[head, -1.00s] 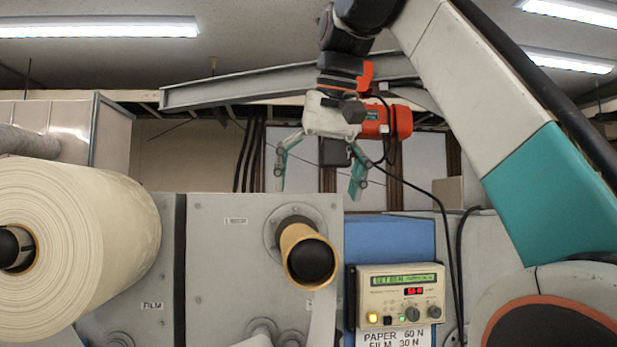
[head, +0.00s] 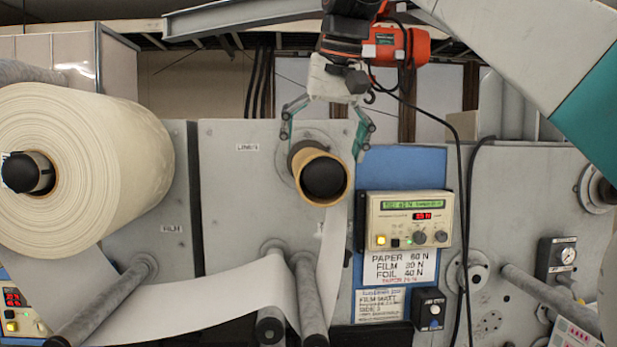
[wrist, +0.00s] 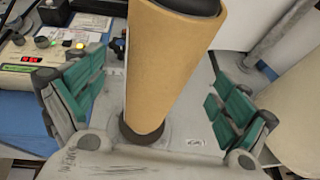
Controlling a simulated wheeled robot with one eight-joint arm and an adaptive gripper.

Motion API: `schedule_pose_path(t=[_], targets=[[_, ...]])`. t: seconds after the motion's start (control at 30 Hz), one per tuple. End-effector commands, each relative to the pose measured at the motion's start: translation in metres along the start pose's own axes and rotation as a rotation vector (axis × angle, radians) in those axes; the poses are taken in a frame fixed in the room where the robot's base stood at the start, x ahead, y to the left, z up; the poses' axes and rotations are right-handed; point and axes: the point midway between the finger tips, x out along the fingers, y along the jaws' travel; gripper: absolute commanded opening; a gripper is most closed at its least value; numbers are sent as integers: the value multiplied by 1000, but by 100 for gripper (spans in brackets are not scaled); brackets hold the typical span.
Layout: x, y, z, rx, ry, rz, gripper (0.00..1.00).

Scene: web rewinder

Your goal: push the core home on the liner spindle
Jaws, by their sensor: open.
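The tan cardboard core (head: 299,159) is around the liner spindle (head: 324,179), whose black end shows inside the core's near rim. In the wrist view the core (wrist: 165,70) runs down towards the grey panel, with a dark ring (wrist: 138,136) at its inner end. I cannot tell whether core and ring touch. My gripper (head: 324,142) is open and empty, above the core in the head view, with one finger to each side. In the wrist view the green fingers of my gripper (wrist: 158,95) stand apart on both sides of the core, with visible gaps.
A large film roll (head: 90,165) is at left, and its web (head: 200,300) runs over rollers (head: 310,300) below the spindle. A tension controller (head: 408,219) stands out close to the core's right. A black cable (head: 462,200) hangs further right.

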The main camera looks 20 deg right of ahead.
Motion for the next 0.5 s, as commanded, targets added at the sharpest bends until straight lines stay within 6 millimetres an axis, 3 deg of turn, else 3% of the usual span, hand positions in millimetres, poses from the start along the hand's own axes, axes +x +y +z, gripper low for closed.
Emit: schedule_pose_path(t=[0.3, 0.5], targets=[[42, 0, 2, -1, 0, 0, 94], [57, 0, 2, -1, 0, 0, 94]])
